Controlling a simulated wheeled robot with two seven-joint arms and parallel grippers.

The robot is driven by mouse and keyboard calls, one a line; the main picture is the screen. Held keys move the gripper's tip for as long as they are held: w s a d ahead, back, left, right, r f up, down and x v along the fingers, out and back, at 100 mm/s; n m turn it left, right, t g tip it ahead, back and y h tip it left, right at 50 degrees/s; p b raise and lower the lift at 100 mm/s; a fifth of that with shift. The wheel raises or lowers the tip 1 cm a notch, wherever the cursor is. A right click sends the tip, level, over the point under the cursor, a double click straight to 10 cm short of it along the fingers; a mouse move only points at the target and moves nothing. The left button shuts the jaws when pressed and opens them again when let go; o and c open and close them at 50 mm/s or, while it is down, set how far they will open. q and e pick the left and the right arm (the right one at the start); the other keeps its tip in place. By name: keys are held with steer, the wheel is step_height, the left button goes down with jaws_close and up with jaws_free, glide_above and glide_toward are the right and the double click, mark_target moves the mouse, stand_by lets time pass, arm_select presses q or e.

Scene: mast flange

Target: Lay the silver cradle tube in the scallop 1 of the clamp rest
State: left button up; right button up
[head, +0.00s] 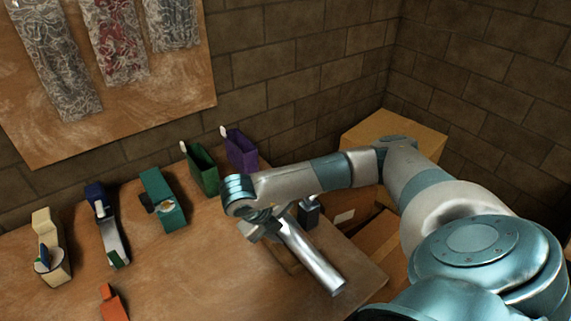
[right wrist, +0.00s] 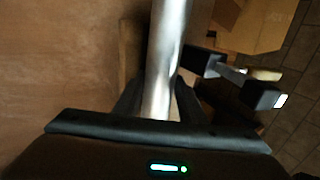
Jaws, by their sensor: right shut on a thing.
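The silver cradle tube (head: 313,258) is a shiny straight cylinder slanting toward the lower right, over the right end of the table. My right gripper (head: 264,222) is shut on it near its upper left end. In the right wrist view the tube (right wrist: 165,55) runs up from between the dark fingers (right wrist: 160,100). A brown wooden piece (right wrist: 130,50) shows beside and below the tube. Which thing is the clamp rest, and its scallops, I cannot make out. The gap between tube and table is unclear. My left gripper is out of view.
A dark block (head: 309,210) stands close to the tube; two black blocks joined by a grey bar show right of it (right wrist: 262,95). Green (head: 201,168) and purple (head: 241,152) holders, a teal holder (head: 165,200) and other stands line the table. Cardboard boxes (head: 385,130) stand beyond its right edge.

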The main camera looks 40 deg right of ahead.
steer(key=shift+s+a+f, duration=0.25)
steer(key=shift+s+f, duration=0.1)
steer(key=shift+f, duration=0.35)
steer(key=o, duration=1.3)
steer(key=shift+a, duration=0.1)
steer(key=shift+o, duration=0.3)
steer(key=shift+w+a+r+p, duration=0.15)
steer(key=shift+w+r, duration=0.1)
steer(key=shift+r, duration=0.25)
steer(key=shift+w+r+p, duration=0.15)
steer(key=shift+w+r, duration=0.05)
steer(key=shift+r, duration=0.25)
steer(key=shift+o, duration=0.3)
steer(key=v, duration=0.6)
steer(key=b+v, duration=0.1)
steer(key=v, duration=0.9)
steer(key=shift+r, duration=0.3)
steer(key=shift+r, duration=0.1)
